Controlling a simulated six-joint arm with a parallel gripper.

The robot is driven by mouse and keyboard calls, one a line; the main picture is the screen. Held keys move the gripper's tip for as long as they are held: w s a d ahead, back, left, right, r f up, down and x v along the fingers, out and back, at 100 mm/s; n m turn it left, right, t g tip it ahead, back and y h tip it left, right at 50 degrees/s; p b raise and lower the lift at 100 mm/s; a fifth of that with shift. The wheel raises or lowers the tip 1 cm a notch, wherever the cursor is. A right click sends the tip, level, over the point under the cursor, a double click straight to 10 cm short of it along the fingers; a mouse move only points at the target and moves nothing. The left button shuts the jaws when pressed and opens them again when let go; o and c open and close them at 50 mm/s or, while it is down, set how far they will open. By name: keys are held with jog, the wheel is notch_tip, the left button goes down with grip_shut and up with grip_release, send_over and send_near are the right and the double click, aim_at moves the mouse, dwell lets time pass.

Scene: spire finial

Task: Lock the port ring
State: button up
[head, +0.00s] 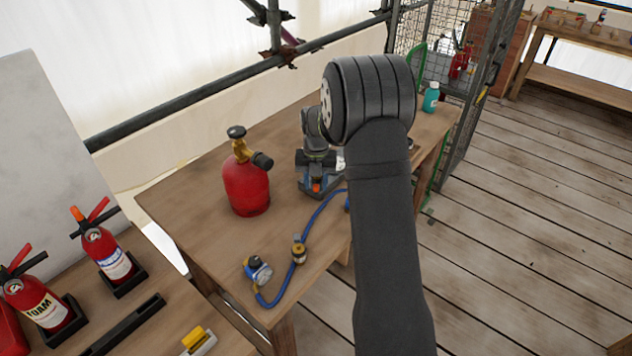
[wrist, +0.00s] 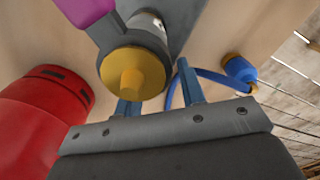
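A round yellow fitting (wrist: 136,76) with a blunt orange-yellow nose sits on a grey fixture (wrist: 190,22) in the wrist view. I cannot tell which part is the port ring. My gripper (wrist: 158,88) is open, with its two blue-grey fingers apart just beside the fitting. The left finger is partly hidden behind the fitting, so I cannot tell whether it touches. In the head view, the fixture (head: 316,187) stands on the workbench, and my wrist and gripper hide most of it.
A red cylinder (head: 246,188) with a brass valve stands left of the fixture. A blue hose (head: 318,213) with a gauge (head: 258,270) lies in front. Fire extinguishers (head: 106,256) stand on the near-left table (head: 140,330). A teal bottle (head: 431,98) stands at the bench's far end.

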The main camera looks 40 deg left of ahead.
aim_at(316, 189)
notch_tip(316, 189, up, 18)
jog(key=shift+f, duration=0.25)
dwell(0.5)
jog(key=s+d+f+m+t+y, duration=0.1)
jog(key=s+d+m+t, duration=0.15)
jog(key=m, duration=1.55)
jog(key=s+d+f+m+t+y, duration=0.1)
jog(key=s+d+m+y, duration=0.15)
jog(key=m, duration=1.55)
jog(key=shift+h, duration=0.35)
jog(key=x, duration=1.6)
jog(key=shift+s+a+f, duration=0.1)
jog(key=shift+a+f, duration=0.25)
jog(key=shift+a, duration=0.1)
